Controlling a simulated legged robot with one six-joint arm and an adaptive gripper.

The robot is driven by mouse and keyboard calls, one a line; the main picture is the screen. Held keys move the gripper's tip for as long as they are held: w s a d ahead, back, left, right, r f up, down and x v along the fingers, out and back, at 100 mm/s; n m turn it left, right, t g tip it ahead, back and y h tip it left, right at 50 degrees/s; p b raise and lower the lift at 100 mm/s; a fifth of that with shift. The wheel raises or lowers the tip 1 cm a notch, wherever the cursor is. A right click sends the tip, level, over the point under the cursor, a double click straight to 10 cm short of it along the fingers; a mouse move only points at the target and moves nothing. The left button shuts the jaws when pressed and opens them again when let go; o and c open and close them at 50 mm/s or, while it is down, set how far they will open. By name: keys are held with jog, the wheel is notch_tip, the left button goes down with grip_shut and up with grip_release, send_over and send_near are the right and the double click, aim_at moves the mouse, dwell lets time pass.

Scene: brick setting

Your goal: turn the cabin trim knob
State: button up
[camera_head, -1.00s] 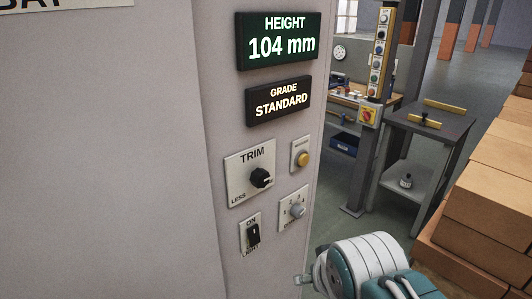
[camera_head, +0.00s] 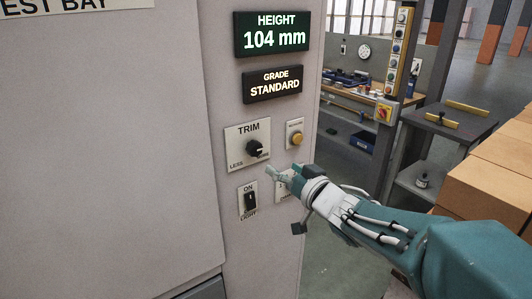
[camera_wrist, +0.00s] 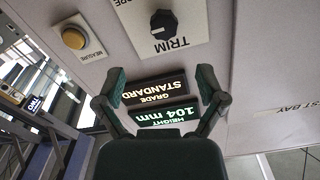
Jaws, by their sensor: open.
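The black trim knob (camera_head: 256,148) sits on a pale plate marked TRIM, with LESS at its lower left, on the grey cabin panel. It also shows in the wrist view (camera_wrist: 163,22), upside down at the top. My gripper (camera_head: 268,174) is just below and to the right of the knob in the head view, apart from it as far as I can tell. In the wrist view its two fingers (camera_wrist: 163,88) are spread wide with nothing between them. The knob lies beyond the fingertips there.
Above the knob, displays read HEIGHT 104 mm (camera_head: 272,36) and GRADE STANDARD (camera_head: 274,85). A yellow measure button (camera_head: 296,138) is right of the knob, a black light switch (camera_head: 250,201) below. My gripper partly covers another plate (camera_head: 284,188). Cardboard boxes (camera_head: 485,190) stand at right.

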aim_at(258, 151)
jog(key=x, duration=1)
jog(key=shift+s+a, duration=0.1)
jog(key=shift+a, duration=0.1)
jog(key=shift+w+a, duration=0.2)
jog(key=shift+w, duration=0.25)
jog(key=shift+a, duration=0.15)
jog(key=shift+a, duration=0.1)
jog(key=c, duration=1.1)
